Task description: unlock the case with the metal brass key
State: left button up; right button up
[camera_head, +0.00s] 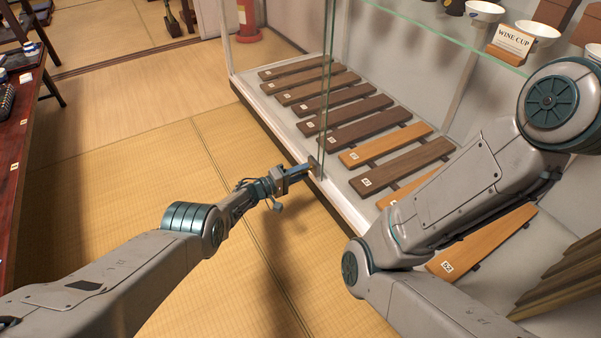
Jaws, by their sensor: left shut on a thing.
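The case (352,208) is a glass display case with a pale base, and it stands from the centre to the right. Its glass edge and a small brownish fitting (314,163), perhaps the lock, are at the front. My left gripper (303,171) reaches in from the left and is shut, with its fingertips right at this glass edge. It holds something small, which I take to be the brass key; the fingers mostly hide it. I cannot tell whether the key is inside the lock. My right arm crosses the right side; its gripper is out of view.
Several wooden slat boards (372,121) with number tags lie inside the case. A glass shelf above holds white bowls (537,31) and a "WINE CUP" sign (511,41). A dark red table (14,165) stands at the left. Open tatami floor (150,160) lies between.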

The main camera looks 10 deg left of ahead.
pick_arm(q)
jog(key=shift+n, duration=0.6)
jog(key=o, duration=1)
